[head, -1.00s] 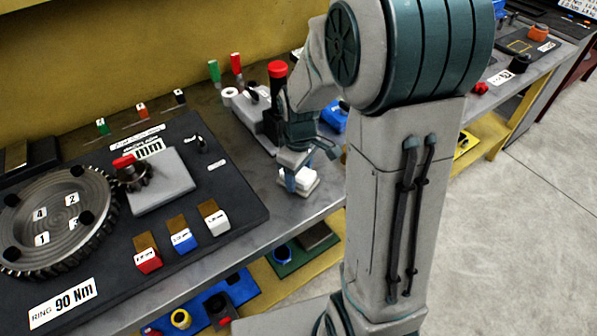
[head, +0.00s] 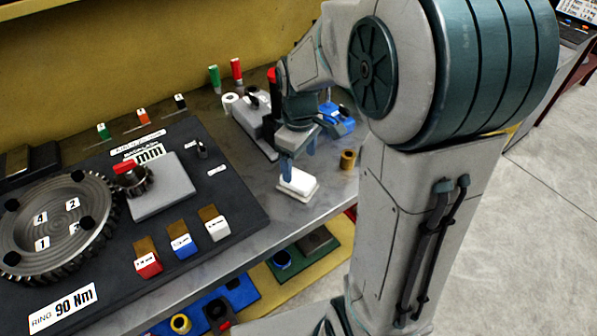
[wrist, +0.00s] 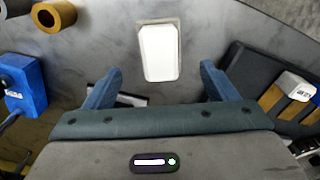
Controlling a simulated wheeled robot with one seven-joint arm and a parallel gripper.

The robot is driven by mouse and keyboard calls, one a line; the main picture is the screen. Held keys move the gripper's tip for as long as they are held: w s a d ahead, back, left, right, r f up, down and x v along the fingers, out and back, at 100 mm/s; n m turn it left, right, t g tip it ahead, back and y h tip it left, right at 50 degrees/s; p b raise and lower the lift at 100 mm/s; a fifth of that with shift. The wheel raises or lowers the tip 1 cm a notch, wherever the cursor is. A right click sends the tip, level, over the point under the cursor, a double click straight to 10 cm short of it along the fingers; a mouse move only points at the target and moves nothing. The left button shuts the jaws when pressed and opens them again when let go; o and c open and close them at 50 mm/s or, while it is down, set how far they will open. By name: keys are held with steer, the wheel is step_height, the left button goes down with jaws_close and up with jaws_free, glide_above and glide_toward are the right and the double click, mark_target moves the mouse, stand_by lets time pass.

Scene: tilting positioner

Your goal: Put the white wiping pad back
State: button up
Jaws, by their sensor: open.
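The white wiping pad (head: 298,181) lies on the grey bench top, near its front edge and to the right of the black board. In the wrist view the pad (wrist: 159,52) lies ahead of and between my fingers, apart from both. My gripper (head: 300,163) is just above and behind the pad in the head view. In the wrist view my gripper (wrist: 157,82) has its two blue fingers spread wide with nothing between them. Whether the fingertips touch the bench is hard to tell.
A black board (head: 105,215) with a large gear ring (head: 45,220) fills the left. Red, blue and white blocks line its front edge. A brass cylinder (head: 348,160) and a blue device (head: 337,120) stand right of the pad. A grey-black device (head: 255,122) stands behind.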

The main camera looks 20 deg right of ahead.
mark_target(299, 177)
steer(key=s+r+m+t, duration=0.1)
steer(key=s+r+m, duration=0.1)
steer(key=s+m, duration=0.2)
steer(key=s+r+m+t, duration=0.1)
steer(key=s+r+m, duration=0.2)
steer(key=s, duration=0.6)
steer(key=shift+s+a+r+m+t, duration=0.25)
steer(key=shift+s+m+t, duration=0.15)
steer(key=shift+m, duration=0.2)
